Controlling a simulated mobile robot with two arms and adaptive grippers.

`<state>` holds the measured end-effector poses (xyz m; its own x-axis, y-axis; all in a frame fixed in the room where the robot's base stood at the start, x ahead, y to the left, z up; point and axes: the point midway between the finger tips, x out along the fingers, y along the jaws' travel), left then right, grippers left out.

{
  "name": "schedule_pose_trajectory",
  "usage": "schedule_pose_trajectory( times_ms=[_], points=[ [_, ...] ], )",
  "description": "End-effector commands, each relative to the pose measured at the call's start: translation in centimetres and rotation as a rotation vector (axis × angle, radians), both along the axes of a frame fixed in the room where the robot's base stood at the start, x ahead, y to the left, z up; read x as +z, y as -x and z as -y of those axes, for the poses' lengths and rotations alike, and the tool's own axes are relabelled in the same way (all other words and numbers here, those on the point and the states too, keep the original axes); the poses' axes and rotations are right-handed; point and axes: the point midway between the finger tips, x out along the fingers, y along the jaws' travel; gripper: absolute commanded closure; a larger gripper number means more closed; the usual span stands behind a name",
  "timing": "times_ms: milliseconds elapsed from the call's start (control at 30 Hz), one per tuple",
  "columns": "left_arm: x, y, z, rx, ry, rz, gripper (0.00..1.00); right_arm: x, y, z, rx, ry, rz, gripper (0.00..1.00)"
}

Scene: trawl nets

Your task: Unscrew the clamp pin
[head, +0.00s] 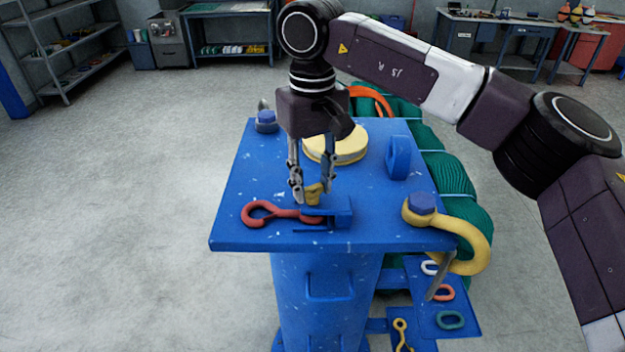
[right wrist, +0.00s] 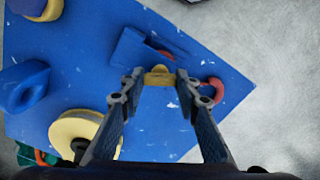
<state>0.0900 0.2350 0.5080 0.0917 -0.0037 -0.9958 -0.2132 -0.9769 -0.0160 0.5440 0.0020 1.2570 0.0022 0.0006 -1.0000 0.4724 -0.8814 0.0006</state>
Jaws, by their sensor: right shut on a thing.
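The clamp pin, a small yellow piece (head: 314,194), sits at the blue clamp (head: 338,211) near the front edge of the blue table top. It also shows in the right wrist view (right wrist: 158,77). My right gripper (head: 311,190) points down from above with its fingertips on both sides of the yellow head, shut on it. The pin's lower part is hidden. A red hook-shaped piece (head: 262,213) lies flat, its shank running under or into the clamp. My left gripper is not in view.
A cream disc (head: 340,149) and an upright blue lug (head: 398,158) stand behind. A large yellow shackle with a blue bolt (head: 466,243) hangs over the right front corner. The left of the table top is mostly bare.

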Motion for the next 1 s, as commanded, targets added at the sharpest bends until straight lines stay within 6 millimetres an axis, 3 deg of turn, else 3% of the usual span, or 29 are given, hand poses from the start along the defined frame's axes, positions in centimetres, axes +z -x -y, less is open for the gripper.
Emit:
schedule_pose_trajectory(
  times_ms=[633,667,700,800,1000],
  points=[
    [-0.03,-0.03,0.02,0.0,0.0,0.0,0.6,-0.58,0.28,0.02,0.051,0.005,-0.012,0.94],
    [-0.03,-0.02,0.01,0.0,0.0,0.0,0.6,-0.58,0.28,0.02,0.051,0.005,-0.012,0.67],
    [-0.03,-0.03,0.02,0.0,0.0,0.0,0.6,-0.55,0.26,0.02,0.051,0.005,-0.012,0.63],
    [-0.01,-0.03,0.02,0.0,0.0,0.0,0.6,-0.41,0.19,0.01,0.05,0.003,-0.008,0.52],
    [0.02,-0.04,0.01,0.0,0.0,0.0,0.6,-0.22,0.1,0.01,0.048,0.002,-0.005,0.52]
  ],
)
